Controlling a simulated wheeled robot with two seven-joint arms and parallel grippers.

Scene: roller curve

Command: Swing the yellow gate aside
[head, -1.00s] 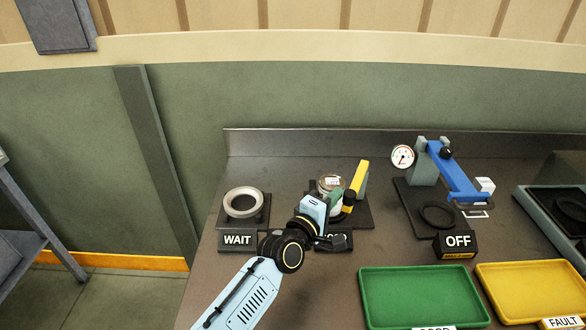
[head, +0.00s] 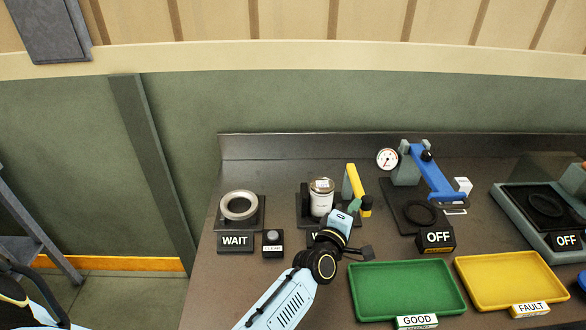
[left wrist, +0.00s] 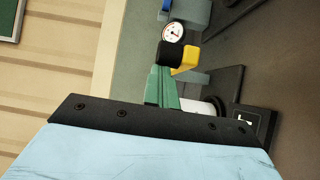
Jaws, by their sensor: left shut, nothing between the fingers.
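The yellow gate (head: 354,181) is a short yellow bar with a black end knob (head: 366,206). It points toward the front, to the right of a white can (head: 321,203) on a dark base, and no longer lies across the can. My left gripper (head: 354,206) is shut and empty, its green fingers at the left side of the knob. In the left wrist view the fingers (left wrist: 162,87) end close to the black knob (left wrist: 170,53), with the yellow bar (left wrist: 187,57) behind it. I cannot tell whether they touch. My right gripper is not in view.
A ring on a stand (head: 239,206) with a WAIT sign is at left. A blue lever press (head: 430,175) with a gauge stands right of the gate. A green tray (head: 362,310) and a yellow tray (head: 470,300) lie in front.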

